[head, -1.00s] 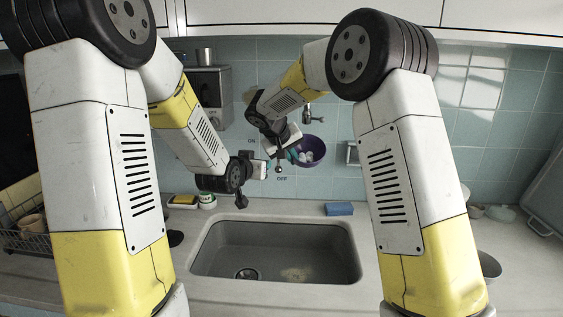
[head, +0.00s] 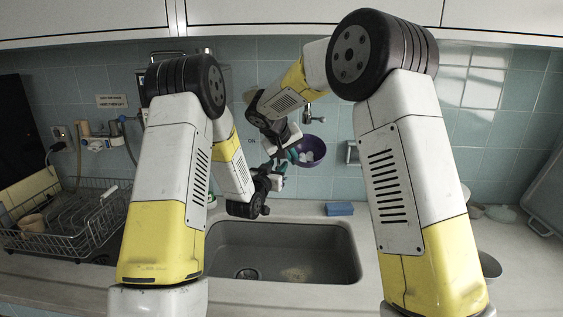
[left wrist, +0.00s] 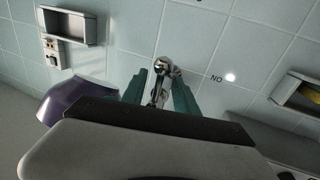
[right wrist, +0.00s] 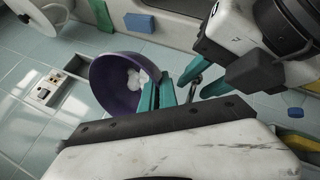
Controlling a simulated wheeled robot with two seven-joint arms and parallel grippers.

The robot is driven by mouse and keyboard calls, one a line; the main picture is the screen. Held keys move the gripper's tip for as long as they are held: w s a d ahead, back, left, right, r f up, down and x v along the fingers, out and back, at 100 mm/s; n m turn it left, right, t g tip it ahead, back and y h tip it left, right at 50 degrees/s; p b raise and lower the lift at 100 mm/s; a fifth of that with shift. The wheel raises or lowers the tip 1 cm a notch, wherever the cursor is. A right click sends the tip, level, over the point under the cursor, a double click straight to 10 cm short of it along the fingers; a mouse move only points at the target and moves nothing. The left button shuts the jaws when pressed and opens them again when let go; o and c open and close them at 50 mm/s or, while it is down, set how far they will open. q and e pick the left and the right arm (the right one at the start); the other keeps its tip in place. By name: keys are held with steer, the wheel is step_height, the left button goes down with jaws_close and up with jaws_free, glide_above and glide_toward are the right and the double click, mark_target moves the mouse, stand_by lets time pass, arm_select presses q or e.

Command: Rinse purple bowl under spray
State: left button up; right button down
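The purple bowl (head: 317,146) is tilted in front of the tiled wall, above the back of the sink, with white lumps inside. My right gripper (head: 294,155) is shut on its rim; the right wrist view shows the teal fingers (right wrist: 156,96) pinching the edge of the bowl (right wrist: 112,82). My left gripper (head: 279,168) is open just left of and below the bowl. In the left wrist view its fingers (left wrist: 160,88) stand apart on either side of a chrome tap lever (left wrist: 163,68); contact is unclear. The spout (head: 313,118) is above the bowl. No water stream is visible.
The grey sink (head: 215,240) lies below both grippers. A blue sponge (head: 339,208) is on its back edge. A wire dish rack (head: 85,235) stands at left, and a grey bowl (head: 490,264) at right. A soap dish (head: 352,153) is fixed to the wall.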

mark_target(279, 163)
arm_select(q)
steer(key=x, duration=0.5)
steer(key=shift+w, duration=0.1)
jaws_close()
